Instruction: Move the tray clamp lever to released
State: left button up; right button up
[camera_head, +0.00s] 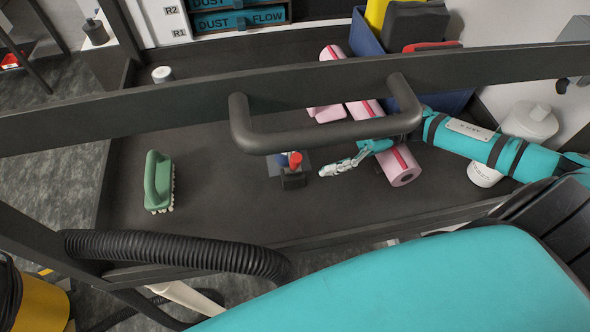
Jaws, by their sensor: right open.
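A small clamp-like fixture (292,181) with a dark block and a grey plate sits on the dark bench tray (225,205), near the middle. A red-topped part (295,158), which may be the clamp lever, stands on it with a bit of blue beside it. Its exact position is too small to tell. My right gripper (326,170) comes in from the right, just right of the fixture. It is open and looks empty, with a small gap to the red part. My left gripper is not in view.
A dark bar with a thick handle (320,137) crosses the view above the fixture. Pink rolls (402,168) lie beneath my right arm. A green brush (159,182) lies at left, and a black ribbed hose (180,248) runs along the front. The tray between brush and fixture is clear.

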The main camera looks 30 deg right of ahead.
aim_at(292, 162)
jog(key=a, duration=0.6)
jog(key=shift+w+a+r, duration=0.2)
jog(key=shift+a+r, duration=0.2)
jog(key=shift+c, duration=0.2)
grip_shut()
jog(key=shift+w+a, duration=0.1)
jog(key=shift+a, duration=0.15)
